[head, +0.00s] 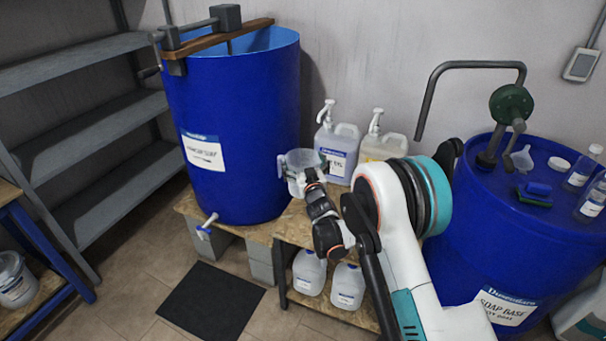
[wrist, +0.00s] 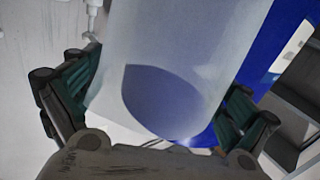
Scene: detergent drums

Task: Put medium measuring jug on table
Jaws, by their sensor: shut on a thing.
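The measuring jug (head: 293,163) is a clear, translucent cup in the head view, held at the end of my arm, right of the big blue drum's lower part. In the wrist view the jug (wrist: 165,75) fills the middle as a pale translucent wall between the two dark green finger pads. My gripper (head: 304,177) is shut on the jug. The wooden table (head: 288,228) lies below it, with its front part and lower shelf showing. My arm hides much of the tabletop. I cannot tell the gap between the jug's bottom and the table.
Two pump jugs, one bluish (head: 337,150) and one yellowish (head: 382,150), stand on the table's back. White canisters (head: 309,272) sit on its lower shelf. A blue mixing drum (head: 237,125) stands left, and another blue drum (head: 480,250) with a hand pump stands right.

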